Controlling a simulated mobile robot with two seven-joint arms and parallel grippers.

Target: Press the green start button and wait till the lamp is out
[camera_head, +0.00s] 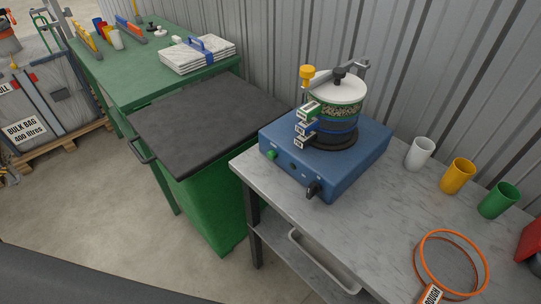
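A blue machine (345,170) with a sieve stack (335,122) clamped on top stands on the grey bench at right of centre. The green start button (271,155) is on the left part of its front face. A small dark round spot (293,167), possibly the lamp, is to its right; no glow shows there. A black knob or lever (313,189) is farther right on the same face. Neither of my grippers is in view. Nothing touches the button.
The grey bench (285,205) also holds white (420,153), yellow (457,175) and green (498,200) cups and an orange-rimmed sieve (452,264). A green bin with a dark lid (207,122) stands left of the machine. A corrugated wall is behind.

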